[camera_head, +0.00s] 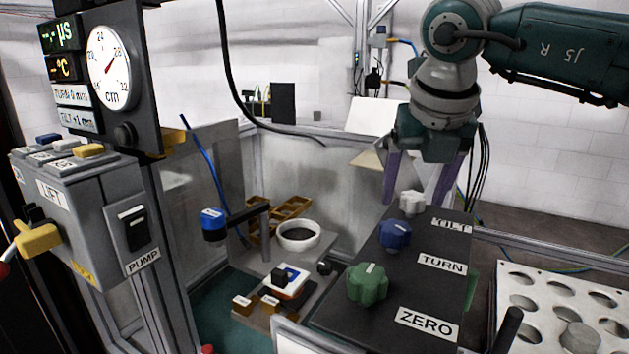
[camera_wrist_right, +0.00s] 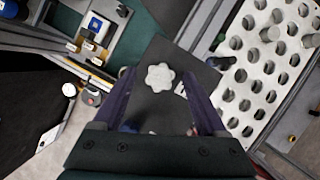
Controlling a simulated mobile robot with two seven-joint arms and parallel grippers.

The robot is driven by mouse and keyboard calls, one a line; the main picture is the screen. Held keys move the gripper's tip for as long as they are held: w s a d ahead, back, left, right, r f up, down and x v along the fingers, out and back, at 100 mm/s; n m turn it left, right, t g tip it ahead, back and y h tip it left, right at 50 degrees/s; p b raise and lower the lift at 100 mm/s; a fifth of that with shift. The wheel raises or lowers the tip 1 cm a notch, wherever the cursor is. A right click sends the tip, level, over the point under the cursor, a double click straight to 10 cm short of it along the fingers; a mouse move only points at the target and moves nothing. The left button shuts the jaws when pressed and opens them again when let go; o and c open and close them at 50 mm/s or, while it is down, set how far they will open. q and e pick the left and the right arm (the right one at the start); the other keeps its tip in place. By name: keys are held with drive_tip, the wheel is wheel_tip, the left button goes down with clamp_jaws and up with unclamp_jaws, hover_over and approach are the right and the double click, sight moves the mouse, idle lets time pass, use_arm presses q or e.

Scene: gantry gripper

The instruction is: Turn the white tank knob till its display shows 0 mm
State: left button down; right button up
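The white knob (camera_head: 412,203) is at the far end of the dark knob panel (camera_head: 340,322), beside the label TILT (camera_head: 452,226). My right gripper (camera_head: 416,190) points down at it, with its two purple fingers apart on either side. In the right wrist view the white lobed knob (camera_wrist_right: 160,77) lies between the open fingers (camera_wrist_right: 158,75); I see no finger touching it. The small display (camera_head: 78,120) on the left post seems to read TILT +1 mm. The display above it (camera_head: 71,95) seems to read TURN 0 mm. My left gripper is not in view.
A blue knob (camera_head: 395,235) and a green knob (camera_head: 367,284) sit nearer on the same panel. A perforated plate (camera_head: 514,283) stands to the right. A black stick (camera_head: 508,328) rises at the front. A LIFT and PUMP box (camera_head: 90,200) is at the left.

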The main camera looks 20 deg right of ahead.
clamp_jaws()
drive_tip(key=shift+d+f+n+b, duration=0.1)
drive_tip(key=shift+n+b, duration=0.4)
drive_tip(key=shift+n, duration=0.1)
drive_tip(key=shift+n+y+b, duration=0.4)
drive_tip(key=shift+n+y, duration=0.2)
drive_tip(key=shift+n, duration=0.4)
drive_tip(key=shift+r, duration=0.2)
drive_tip(key=shift+o, duration=0.4)
unclamp_jaws()
